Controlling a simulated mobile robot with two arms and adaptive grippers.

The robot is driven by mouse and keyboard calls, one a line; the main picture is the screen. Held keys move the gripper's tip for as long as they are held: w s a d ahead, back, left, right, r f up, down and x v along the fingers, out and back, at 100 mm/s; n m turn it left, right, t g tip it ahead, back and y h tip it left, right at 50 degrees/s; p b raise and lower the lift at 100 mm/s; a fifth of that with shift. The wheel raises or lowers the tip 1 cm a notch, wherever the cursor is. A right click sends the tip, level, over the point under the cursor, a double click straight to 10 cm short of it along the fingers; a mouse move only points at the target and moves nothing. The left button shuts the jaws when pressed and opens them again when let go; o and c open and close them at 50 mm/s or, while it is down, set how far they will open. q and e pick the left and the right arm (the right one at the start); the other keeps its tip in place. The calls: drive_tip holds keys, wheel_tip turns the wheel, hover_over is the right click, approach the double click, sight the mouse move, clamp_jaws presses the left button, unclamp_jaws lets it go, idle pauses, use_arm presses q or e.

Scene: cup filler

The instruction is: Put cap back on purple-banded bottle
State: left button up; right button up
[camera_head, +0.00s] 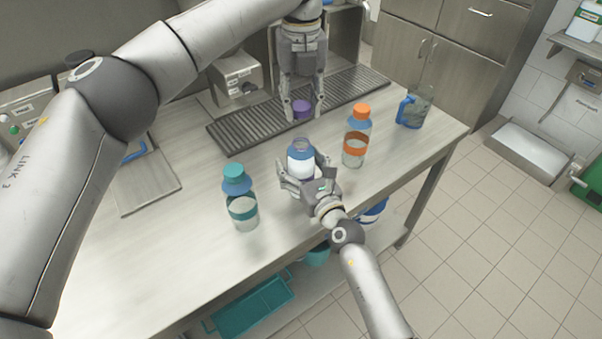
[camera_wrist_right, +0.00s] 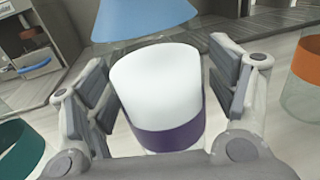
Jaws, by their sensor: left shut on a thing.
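The purple-banded bottle (camera_head: 301,158) has white contents, a blue shoulder and a bare neck. In the right wrist view its purple band (camera_wrist_right: 168,137) shows low between the fingers. My left gripper (camera_head: 302,107) points down beyond the bottle, shut on the purple cap (camera_head: 302,109). The cap is apart from the bottle neck, behind it in the head view.
A teal-capped bottle (camera_head: 240,198) stands to the left and an orange-capped bottle (camera_head: 356,137) close to the right. A blue-handled jug (camera_head: 414,108) stands near the right end of the table. A ribbed drain grate (camera_head: 240,134) lies behind, before a dispenser (camera_head: 237,75).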

sight(300, 138)
drive_tip(key=c, duration=1.2)
use_arm(q)
drive_tip(key=shift+f, duration=2.5)
use_arm(e)
drive_tip(key=shift+c, duration=0.3)
use_arm(q)
drive_tip(key=shift+f, duration=0.1)
drive_tip(key=shift+f, duration=0.75)
drive_tip(key=shift+f, duration=0.6)
use_arm(e)
clamp_jaws()
use_arm(q)
drive_tip(key=m, duration=0.4)
drive_tip(key=shift+a, duration=0.1)
drive_tip(key=m, duration=0.6)
drive_tip(key=shift+a, duration=0.1)
